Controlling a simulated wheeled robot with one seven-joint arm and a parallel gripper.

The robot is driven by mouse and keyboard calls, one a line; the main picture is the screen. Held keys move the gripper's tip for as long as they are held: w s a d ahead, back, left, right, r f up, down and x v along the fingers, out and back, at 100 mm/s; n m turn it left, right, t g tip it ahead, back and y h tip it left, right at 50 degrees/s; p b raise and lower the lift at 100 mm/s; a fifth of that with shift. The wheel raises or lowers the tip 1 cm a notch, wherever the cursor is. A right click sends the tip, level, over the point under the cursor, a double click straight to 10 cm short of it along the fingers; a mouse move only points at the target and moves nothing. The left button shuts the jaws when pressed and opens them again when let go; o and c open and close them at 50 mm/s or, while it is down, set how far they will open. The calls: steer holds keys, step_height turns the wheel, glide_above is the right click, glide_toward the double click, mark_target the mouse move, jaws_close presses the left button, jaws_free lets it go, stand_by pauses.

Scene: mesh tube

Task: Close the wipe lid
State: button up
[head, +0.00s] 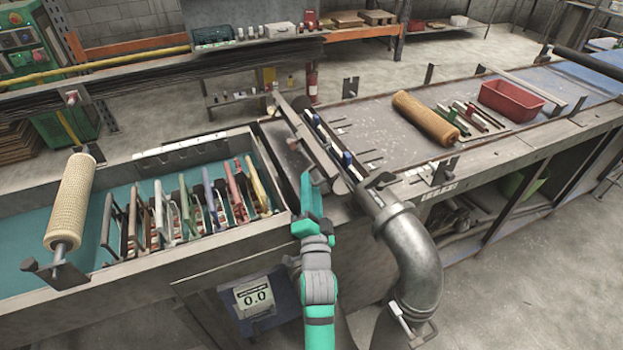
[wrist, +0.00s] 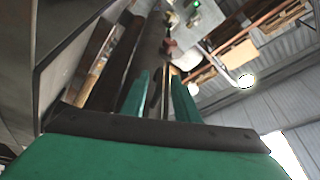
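A long narrow grey metal flap (head: 308,138), which looks like the wipe lid, stands raised and tilted over the slot in the middle of the machine. My teal gripper (head: 308,182) is at the near end of this flap, just below and left of its edge. In the wrist view my two teal fingers (wrist: 163,97) stand apart with a narrow gap. A dark edge shows in the gap; I cannot tell whether the fingers touch it. The hinge of the flap is not clear.
A teal-lined tray (head: 60,225) with several coloured frames and a mesh roller (head: 72,200) lies left. A thick grey pipe (head: 412,255) curves down right of my arm. A brown roll (head: 425,118) and a red bin (head: 510,101) sit on the right bench.

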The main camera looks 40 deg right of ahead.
steer(key=shift+x, duration=1.4)
steer(key=shift+s, duration=0.1)
jaws_close()
steer(key=shift+d+r, duration=0.15)
